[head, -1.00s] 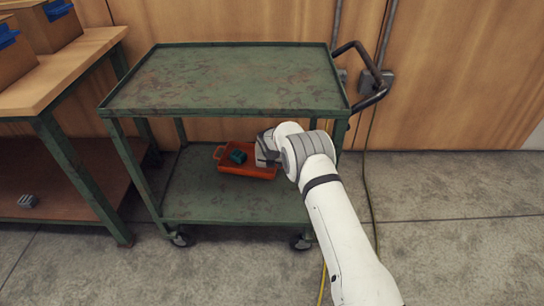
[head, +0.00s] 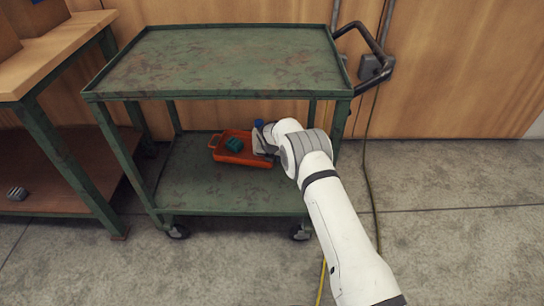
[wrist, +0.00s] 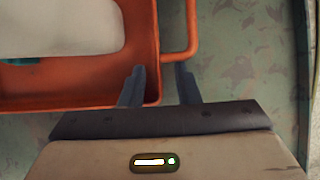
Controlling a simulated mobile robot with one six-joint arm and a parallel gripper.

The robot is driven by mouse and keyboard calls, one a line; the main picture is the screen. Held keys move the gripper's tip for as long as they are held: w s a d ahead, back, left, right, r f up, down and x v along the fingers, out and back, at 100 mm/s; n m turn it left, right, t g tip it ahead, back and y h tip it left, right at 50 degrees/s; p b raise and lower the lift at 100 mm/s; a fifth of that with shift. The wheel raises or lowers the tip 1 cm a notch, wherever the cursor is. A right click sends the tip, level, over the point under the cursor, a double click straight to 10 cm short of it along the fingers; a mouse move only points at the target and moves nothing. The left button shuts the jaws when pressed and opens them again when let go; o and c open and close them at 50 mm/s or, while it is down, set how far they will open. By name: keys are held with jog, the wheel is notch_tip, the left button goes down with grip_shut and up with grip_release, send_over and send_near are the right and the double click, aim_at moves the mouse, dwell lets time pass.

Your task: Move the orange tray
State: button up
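The orange tray (head: 240,159) rests on the lower shelf of a green cart, and its right part is partly hidden by my arm. A teal object (head: 234,145) lies in it. In the wrist view the tray (wrist: 90,103) shows a wall and a looped handle (wrist: 181,57). My gripper (wrist: 160,72) is open, one finger inside the tray wall and the other outside by the handle. A gap shows between the fingers. A large white surface (wrist: 60,25) covers part of the tray.
The cart's upper shelf (head: 220,65) is empty and overhangs the tray. Cart legs (head: 130,155) stand at the corners. The lower shelf (head: 200,195) is bare in front of the tray.

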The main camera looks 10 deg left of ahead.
jog(key=shift+x, duration=0.85)
jog(key=shift+r, duration=0.1)
grip_shut()
